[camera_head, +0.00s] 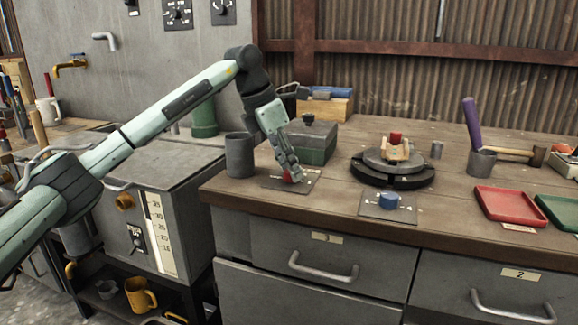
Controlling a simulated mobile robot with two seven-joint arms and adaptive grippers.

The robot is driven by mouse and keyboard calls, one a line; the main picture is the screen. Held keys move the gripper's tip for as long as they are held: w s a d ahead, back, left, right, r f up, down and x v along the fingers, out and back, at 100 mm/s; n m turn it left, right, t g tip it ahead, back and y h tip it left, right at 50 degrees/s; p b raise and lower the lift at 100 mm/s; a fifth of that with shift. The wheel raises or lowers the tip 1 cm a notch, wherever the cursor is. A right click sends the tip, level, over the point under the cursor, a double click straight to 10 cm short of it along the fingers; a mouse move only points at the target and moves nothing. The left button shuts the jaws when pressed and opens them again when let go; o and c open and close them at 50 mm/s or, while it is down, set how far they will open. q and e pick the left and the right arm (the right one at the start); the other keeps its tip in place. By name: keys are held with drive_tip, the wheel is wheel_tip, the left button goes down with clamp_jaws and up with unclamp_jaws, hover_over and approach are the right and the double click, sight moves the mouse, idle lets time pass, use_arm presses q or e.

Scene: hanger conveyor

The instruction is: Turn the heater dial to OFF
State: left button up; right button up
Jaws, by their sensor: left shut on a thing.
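My left gripper (291,176) reaches down from the left arm onto the workbench. Its fingers are shut on a small red dial (288,177), mostly hidden by them, on a flat dark plate (270,183) with pale markings. A blue dial (388,201) sits on a similar plate to the right, apart from the gripper. Another dial (137,239) is on the front of the grey box at left. Dial panels (177,13) are on the wall. The markings are too small to read, so I cannot tell which dial is labelled heater. My right gripper is not in view.
A grey cup (239,155) stands left of the gripper and a green-grey box (316,139) stands behind it. A round dark turntable (392,170) is to the right. Red tray (507,204) and green tray (560,211) lie farther right. The front bench edge between plates is clear.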

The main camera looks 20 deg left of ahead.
use_arm(q)
drive_tip(key=shift+n+y, duration=0.3)
drive_tip(key=shift+n, duration=0.7)
drive_tip(key=n+t+y, duration=0.1)
drive_tip(key=n, duration=0.1)
drive_tip(key=shift+d+n+b, duration=0.15)
drive_tip(key=shift+n+b, duration=0.15)
drive_tip(key=shift+b, duration=0.05)
drive_tip(key=n+y, duration=0.1)
drive_tip(key=n, duration=0.1)
drive_tip(key=n+b, duration=0.1)
drive_tip(key=n, duration=0.1)
drive_tip(key=shift+s+d+n+y, duration=0.1)
drive_tip(key=shift+d+n+y, duration=0.05)
drive_tip(key=shift+n+y, duration=0.2)
drive_tip(key=n+y+b, duration=0.1)
drive_tip(key=n+y, duration=0.1)
drive_tip(key=n, duration=0.2)
drive_tip(key=shift+d+n, duration=0.1)
drive_tip(key=shift+n, duration=0.15)
drive_tip(key=n+y, duration=0.1)
drive_tip(key=n, duration=0.2)
drive_tip(key=shift+g, duration=0.4)
drive_tip(key=shift+n, duration=0.6)
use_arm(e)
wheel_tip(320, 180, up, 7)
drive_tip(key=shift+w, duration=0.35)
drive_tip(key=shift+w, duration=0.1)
